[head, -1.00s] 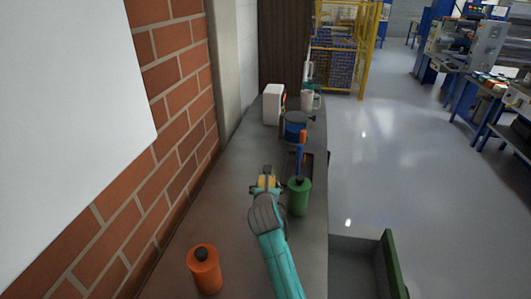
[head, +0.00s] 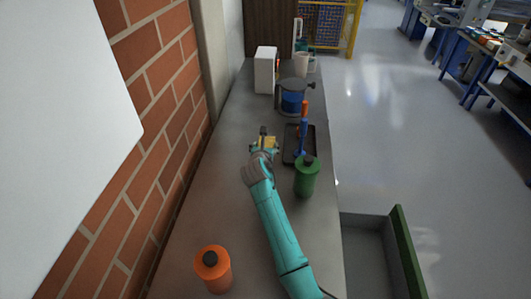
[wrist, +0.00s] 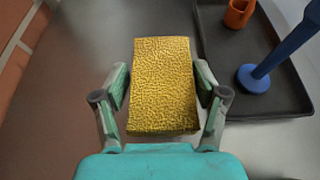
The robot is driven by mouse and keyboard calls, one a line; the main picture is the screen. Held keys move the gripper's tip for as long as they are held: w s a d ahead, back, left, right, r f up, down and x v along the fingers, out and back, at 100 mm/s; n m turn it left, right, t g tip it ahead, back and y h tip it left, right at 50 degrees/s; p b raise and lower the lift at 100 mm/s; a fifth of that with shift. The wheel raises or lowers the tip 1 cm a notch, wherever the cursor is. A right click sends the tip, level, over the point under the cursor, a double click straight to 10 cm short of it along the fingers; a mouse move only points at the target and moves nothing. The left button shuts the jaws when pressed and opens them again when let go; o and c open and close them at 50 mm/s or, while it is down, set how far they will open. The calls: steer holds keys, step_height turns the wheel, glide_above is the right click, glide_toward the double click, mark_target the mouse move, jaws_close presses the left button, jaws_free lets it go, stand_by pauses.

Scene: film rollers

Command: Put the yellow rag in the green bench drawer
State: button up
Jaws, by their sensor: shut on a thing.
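The yellow rag (wrist: 162,85) is a flat, textured yellow block in the wrist view. My gripper (wrist: 161,88) is shut on it, with one finger against each long side. In the head view the rag (head: 268,142) shows small at the end of my teal arm, with my gripper (head: 265,146) over the grey bench top. I cannot tell whether the rag touches the bench. The green bench drawer (head: 408,255) is pulled open at the lower right, below the bench top. The visible part of its inside looks empty and grey.
A dark tray (head: 291,155) holds a blue upright tool (head: 303,130) just right of my gripper. The brick wall (head: 150,150) borders the left.

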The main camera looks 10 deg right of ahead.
steer(key=shift+f, duration=1.85)
steer(key=shift+f, duration=0.1)
steer(key=o, duration=1.1)
